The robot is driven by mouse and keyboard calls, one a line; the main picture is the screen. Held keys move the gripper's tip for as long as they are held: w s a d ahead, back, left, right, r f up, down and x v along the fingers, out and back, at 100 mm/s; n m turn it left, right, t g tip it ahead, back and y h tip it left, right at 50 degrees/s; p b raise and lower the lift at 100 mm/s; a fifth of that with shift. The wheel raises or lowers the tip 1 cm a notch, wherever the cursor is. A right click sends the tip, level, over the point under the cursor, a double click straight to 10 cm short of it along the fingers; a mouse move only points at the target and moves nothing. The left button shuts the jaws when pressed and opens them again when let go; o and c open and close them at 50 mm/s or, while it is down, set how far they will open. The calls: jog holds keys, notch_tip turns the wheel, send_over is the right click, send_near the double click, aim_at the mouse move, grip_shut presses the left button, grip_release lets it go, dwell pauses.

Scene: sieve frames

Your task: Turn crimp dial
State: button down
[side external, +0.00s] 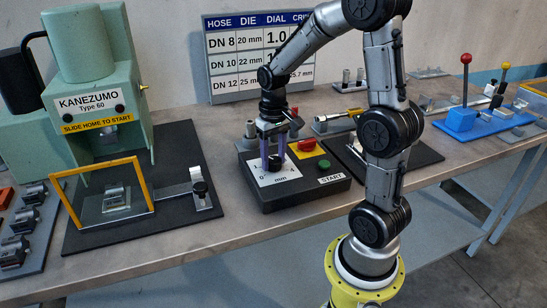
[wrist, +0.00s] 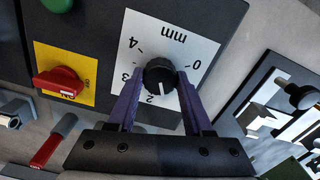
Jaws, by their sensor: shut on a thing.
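The crimp dial is a round black knob (wrist: 160,76) with a white pointer line, on a white scale plate (wrist: 185,40) marked in mm. In the wrist view the pointer points toward the bottom of the picture, just right of the 2. The 4, 3, 2 and 0 are readable; the 1 is hidden behind a finger. My gripper (wrist: 161,80) is shut on the knob, one purple finger at each side. In the side view my gripper (side external: 274,163) points down at the dial plate (side external: 287,177) on the black control box (side external: 310,191).
The box also carries a red switch (wrist: 60,84) on a yellow plate and a green button (side external: 324,163) by a START label. The green crimping machine (side external: 85,105) with a yellow-framed guard (side external: 150,185) stands left. A chart (side external: 233,42) with a DIAL column stands behind.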

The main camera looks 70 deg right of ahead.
aim_at(273, 159)
jog(key=shift+r+m, duration=0.1)
jog(key=shift+m, duration=2.7)
jog(key=shift+c, duration=1.5)
grip_release()
notch_tip(273, 159, up, 14)
